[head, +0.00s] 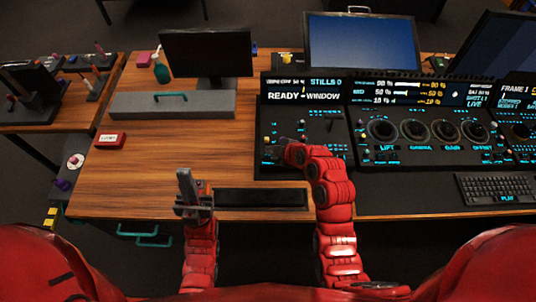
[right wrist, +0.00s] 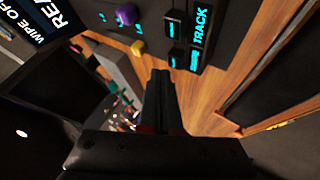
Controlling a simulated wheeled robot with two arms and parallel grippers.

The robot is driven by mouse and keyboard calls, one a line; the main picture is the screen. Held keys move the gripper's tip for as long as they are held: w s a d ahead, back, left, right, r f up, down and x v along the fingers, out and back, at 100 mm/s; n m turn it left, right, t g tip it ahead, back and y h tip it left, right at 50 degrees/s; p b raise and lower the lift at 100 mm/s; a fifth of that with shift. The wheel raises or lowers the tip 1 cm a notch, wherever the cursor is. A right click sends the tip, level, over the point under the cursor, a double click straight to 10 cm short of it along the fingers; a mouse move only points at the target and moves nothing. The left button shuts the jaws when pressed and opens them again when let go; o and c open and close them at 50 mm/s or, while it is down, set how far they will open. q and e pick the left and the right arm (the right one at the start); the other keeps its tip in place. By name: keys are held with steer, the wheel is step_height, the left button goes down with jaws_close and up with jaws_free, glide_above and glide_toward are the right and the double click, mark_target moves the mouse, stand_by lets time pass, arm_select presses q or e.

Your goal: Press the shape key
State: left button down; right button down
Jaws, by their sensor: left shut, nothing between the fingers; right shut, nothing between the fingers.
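The black control panel (head: 330,165) lies on the wooden desk, with small cyan-lit keys at its left end. In the right wrist view, a dark key (right wrist: 173,58) and a purple knob (right wrist: 126,14) show on the panel (right wrist: 222,30), near a TRACK label. I cannot read which key is the shape key. My right gripper (head: 284,141) is over the panel's left part, shut and empty. Its fingers (right wrist: 161,78) point at the dark keys; whether they touch is not clear. My left gripper (head: 186,178) is shut and empty at the desk's front edge, away from the panel.
A yellow knob (right wrist: 138,47) sits near the purple one. A dark flat pad (head: 260,199) lies at the desk's front edge. A keyboard (head: 497,187) is at the right. A grey box (head: 172,106) and monitor (head: 207,53) stand at the left.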

mark_target(271, 156)
steer(key=shift+r, duration=0.1)
steer(key=shift+r, duration=2.45)
